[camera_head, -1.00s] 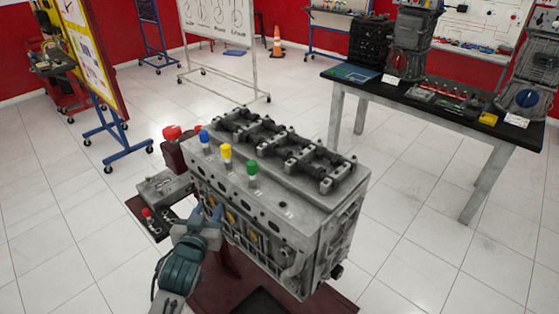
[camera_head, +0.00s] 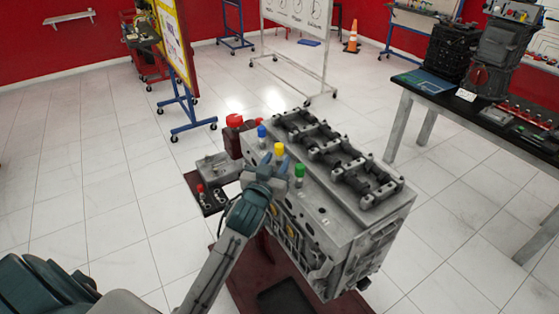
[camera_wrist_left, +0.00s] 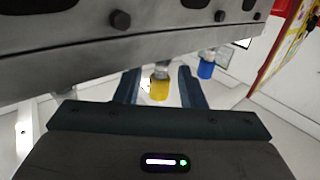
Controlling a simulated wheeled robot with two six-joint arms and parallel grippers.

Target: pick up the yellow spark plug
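The yellow spark plug (camera_head: 279,149) stands upright in the top of the grey engine block (camera_head: 350,225), between a blue plug (camera_head: 262,132) and a green plug (camera_head: 299,170). My left gripper (camera_head: 273,162) is at the block's near edge, right by the yellow plug. In the left wrist view the yellow plug (camera_wrist_left: 159,89) shows between the two spread fingers of the left gripper (camera_wrist_left: 158,82). The fingers are apart from it on both sides. The blue plug (camera_wrist_left: 206,69) is outside the right-hand finger. My right gripper is not in view.
A row of dark valve gear (camera_head: 340,155) rises on the block behind the plugs. A small tray (camera_head: 207,195) with a red-topped part is left of the block. A black-topped table (camera_head: 470,110) stands at right. Open tiled floor lies at left.

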